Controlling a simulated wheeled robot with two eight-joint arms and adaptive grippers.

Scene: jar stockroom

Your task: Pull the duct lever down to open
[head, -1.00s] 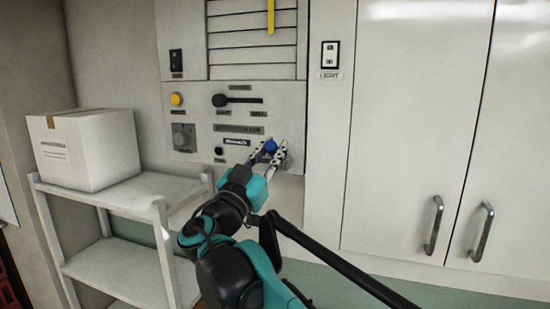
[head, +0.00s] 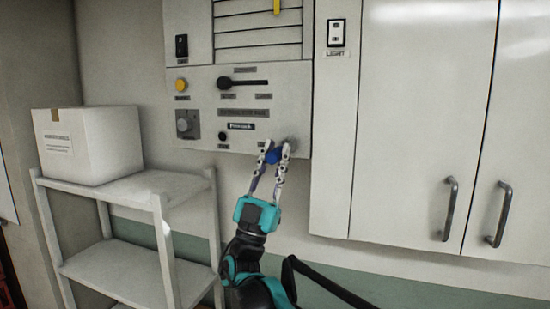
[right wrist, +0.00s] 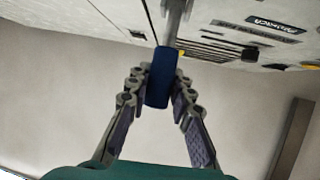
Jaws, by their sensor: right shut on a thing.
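The duct lever has a blue grip, which shows in the head view (head: 273,156) at the lower right corner of the wall panel. My right gripper (head: 277,150) reaches up from below, with a finger on either side of the grip, and is shut on it. In the right wrist view, the blue grip (right wrist: 161,78) sits between the fingertips, and a grey shaft (right wrist: 175,25) runs from it towards the panel. The fingers partly hide the lever's mount in the head view. My left gripper is not in view.
The control panel (head: 290,110) carries a yellow button (head: 181,85), a black slider handle (head: 224,83) and a grey knob (head: 186,124). A white shelf (head: 135,190) with a box (head: 88,145) stands left. A white cabinet (head: 405,130) with metal handles is at right.

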